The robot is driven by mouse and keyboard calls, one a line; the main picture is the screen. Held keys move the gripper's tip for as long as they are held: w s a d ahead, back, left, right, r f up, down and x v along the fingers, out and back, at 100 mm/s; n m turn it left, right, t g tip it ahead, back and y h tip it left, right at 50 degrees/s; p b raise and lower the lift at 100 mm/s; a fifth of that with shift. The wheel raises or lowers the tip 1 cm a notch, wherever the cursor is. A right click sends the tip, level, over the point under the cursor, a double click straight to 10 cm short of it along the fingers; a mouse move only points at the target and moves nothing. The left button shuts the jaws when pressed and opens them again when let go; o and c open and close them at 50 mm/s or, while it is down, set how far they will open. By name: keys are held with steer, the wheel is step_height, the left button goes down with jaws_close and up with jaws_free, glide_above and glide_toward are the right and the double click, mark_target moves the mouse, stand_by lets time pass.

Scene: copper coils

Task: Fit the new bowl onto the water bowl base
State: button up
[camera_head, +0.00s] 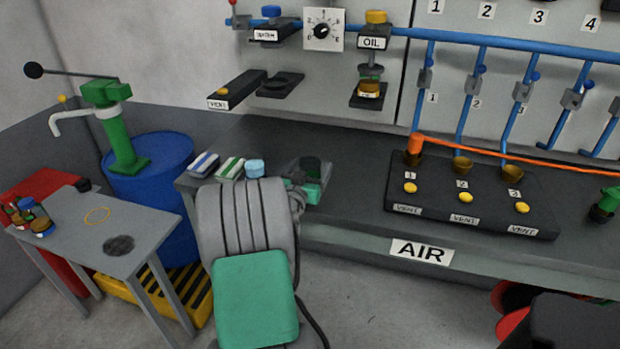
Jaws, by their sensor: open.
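The unit labelled WATER (272,33) is on the back wall, with a blue knob on top. Below it a black ledge (280,85) carries a dark round seat with nothing standing on it; this looks like the water bowl base. My gripper (309,181), with green fingers, is open low over the bench, right of my arm. A dark, see-through cup-like thing (311,166) shows at the fingers and may be the new bowl. I cannot tell whether the fingers touch it. My arm hides part of the bench there.
Two striped packs (217,166) and a light blue tub (254,168) are on the bench (345,165) left of the gripper. The OIL unit (371,85) hangs right of the water unit. A black vent block (470,195) and an orange hose (500,154) are at right.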

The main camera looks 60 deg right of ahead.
steer(key=shift+c, duration=0.4)
steer(key=shift+r, duration=0.1)
steer(key=c, duration=1.6)
